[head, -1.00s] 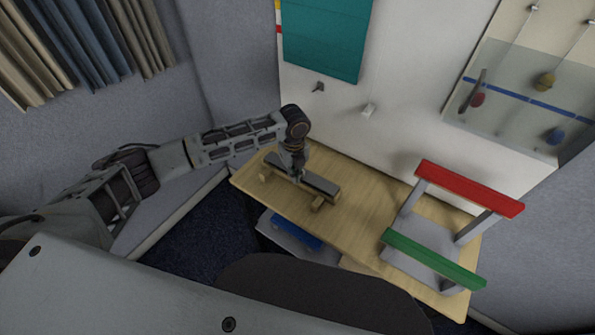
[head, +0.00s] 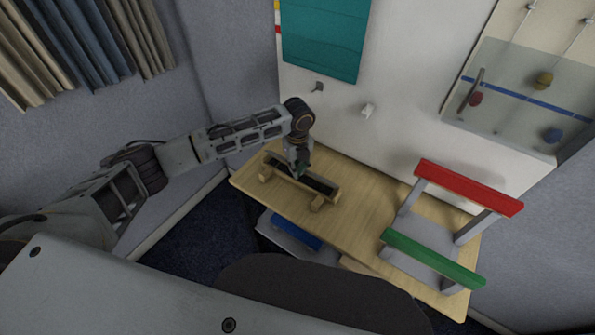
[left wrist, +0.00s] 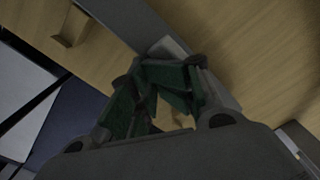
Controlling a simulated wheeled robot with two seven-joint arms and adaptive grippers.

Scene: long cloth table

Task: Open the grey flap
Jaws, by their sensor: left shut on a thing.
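The grey flap (left wrist: 128,24) belongs to the low wooden stand (head: 317,202) at the left end of the table. In the head view its top now looks dark, and the flap seems tilted up rather than flat; the exact angle is hard to tell. My left gripper (head: 302,170) is at the middle of this strip, pointing down, and partly hides it. In the left wrist view its green-padded fingers (left wrist: 160,95) are closed together at the flap's strip, on part of the flap. My right gripper is not in view.
The wooden table (head: 365,215) is clear between the stand and a grey frame with a red bar (head: 470,188) and a green bar (head: 433,258). A wall board with hooks (head: 367,110) rises behind. A blue item (head: 296,230) lies below the front edge.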

